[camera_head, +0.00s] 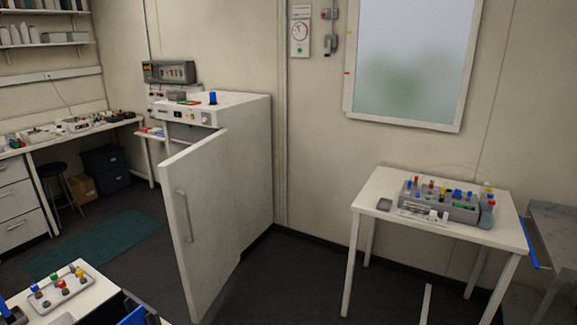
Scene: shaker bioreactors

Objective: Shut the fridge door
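The white fridge (250,150) stands against the back wall, left of the middle. Its door (208,222) is swung open toward me, standing well away from the body. A long vertical handle (185,215) is on the door's face, near its free left edge. The inside of the fridge is hidden behind the door. Neither of my grippers shows in the head view.
A white table (371,197) with a grey rack of coloured-cap bottles stands at the right. A bench corner with a tray of caps (62,292) is at the lower left. A green mat (92,245) lies on the floor left of the door. Dark floor (290,285) is clear right of the door.

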